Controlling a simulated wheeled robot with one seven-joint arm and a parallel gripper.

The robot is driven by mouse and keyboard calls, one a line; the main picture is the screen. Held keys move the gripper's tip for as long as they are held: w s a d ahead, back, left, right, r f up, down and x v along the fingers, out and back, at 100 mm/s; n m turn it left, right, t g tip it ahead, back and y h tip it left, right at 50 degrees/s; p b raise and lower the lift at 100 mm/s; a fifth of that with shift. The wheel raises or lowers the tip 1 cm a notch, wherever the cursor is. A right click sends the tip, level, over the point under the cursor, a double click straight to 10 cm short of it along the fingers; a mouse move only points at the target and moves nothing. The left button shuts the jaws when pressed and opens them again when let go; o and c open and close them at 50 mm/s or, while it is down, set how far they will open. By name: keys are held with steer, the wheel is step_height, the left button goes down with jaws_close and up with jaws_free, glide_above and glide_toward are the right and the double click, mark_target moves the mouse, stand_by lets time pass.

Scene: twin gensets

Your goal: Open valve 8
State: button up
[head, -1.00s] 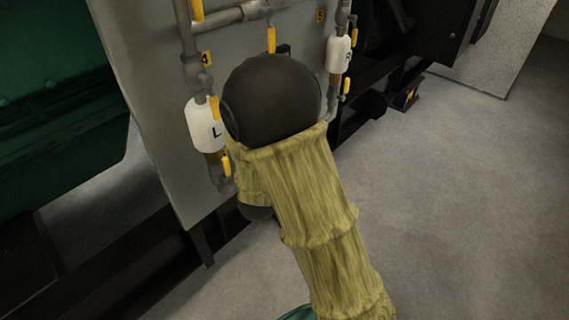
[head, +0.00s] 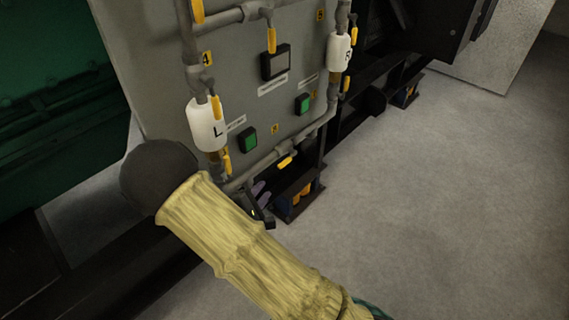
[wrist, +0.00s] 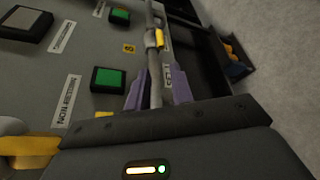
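A yellow valve handle (head: 285,162) sits on the low grey pipe (head: 255,168) at the panel's bottom edge, and it also shows in the wrist view (wrist: 160,39). A small yellow number tag (head: 275,129) is on the panel above it; I cannot read its digit surely, so I cannot confirm which valve is 8. My gripper (wrist: 157,82) is open, with purple fingers apart on either side of the pipe in the wrist view. I cannot tell whether they touch it. In the head view my gripper (head: 261,192) is partly hidden, left of and below the handle.
White cylinders marked L (head: 206,125) and R (head: 339,53) hang on the side pipes, with other yellow handles nearby. Two green buttons (head: 249,138) (head: 303,103) and a grey display (head: 275,62) are on the panel. Dark frame rails run below. The floor (head: 450,180) at right is clear.

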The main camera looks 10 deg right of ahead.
mark_target(282, 166)
steer(key=b+x, duration=0.4)
steer(key=x, duration=1.3)
steer(key=shift+f, duration=0.1)
steer(key=shift+c, duration=0.2)
jaws_close()
